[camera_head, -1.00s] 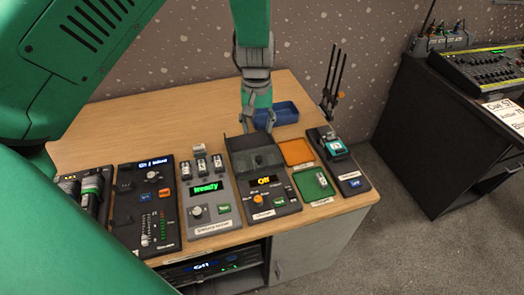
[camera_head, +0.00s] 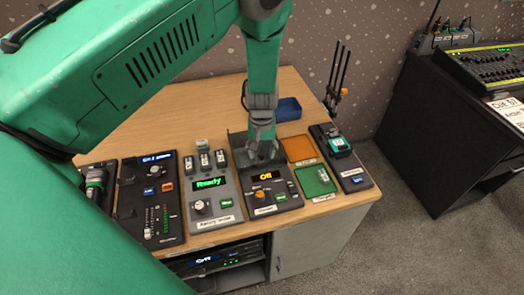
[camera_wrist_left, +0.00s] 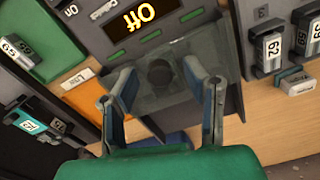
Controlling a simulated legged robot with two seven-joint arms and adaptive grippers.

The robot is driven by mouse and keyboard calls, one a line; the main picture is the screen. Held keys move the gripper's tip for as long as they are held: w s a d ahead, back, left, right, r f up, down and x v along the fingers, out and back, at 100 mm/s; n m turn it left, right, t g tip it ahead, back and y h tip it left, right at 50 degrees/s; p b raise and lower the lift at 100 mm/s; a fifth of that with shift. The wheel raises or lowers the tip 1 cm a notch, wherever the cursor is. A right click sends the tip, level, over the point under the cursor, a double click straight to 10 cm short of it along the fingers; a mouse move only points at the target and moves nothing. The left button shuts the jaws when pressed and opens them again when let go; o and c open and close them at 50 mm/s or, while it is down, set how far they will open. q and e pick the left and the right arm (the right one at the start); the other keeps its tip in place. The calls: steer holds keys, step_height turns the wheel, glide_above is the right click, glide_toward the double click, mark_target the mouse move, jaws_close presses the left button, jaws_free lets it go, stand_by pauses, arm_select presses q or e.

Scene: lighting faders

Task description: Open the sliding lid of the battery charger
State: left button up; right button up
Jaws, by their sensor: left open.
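The battery charger (camera_head: 287,201) is a black box with an orange "Off" display, in the middle of the table's front row. Its sliding lid (camera_wrist_left: 172,103) is a dark see-through panel with a round dark knob (camera_wrist_left: 160,75), seen in the left wrist view. My left gripper (camera_head: 263,156) points down over the lid, at the charger's rear half. In the left wrist view its two fingers (camera_wrist_left: 160,80) are apart, one on each side of the knob. I cannot tell whether they touch it. In the head view the gripper hides much of the lid. My right gripper is not in view.
Left of the charger stands a grey unit (camera_head: 226,208) with a green "Ready" display and upright batteries. A blue bin (camera_head: 288,108) is behind. The table's rear left is bare.

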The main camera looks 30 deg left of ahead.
arm_select(q)
steer(key=shift+d, duration=0.15)
jaws_close()
steer(key=w+a+b, duration=0.1)
steer(key=w+a, duration=0.2)
steer(key=w+a+b, duration=0.2)
steer(key=w+a, duration=0.1)
steer(key=a, duration=0.1)
steer(key=shift+f, duration=0.15)
steer(key=shift+w+a, duration=0.2)
steer(key=shift+a, duration=0.2)
steer(key=shift+r, duration=0.2)
jaws_free()
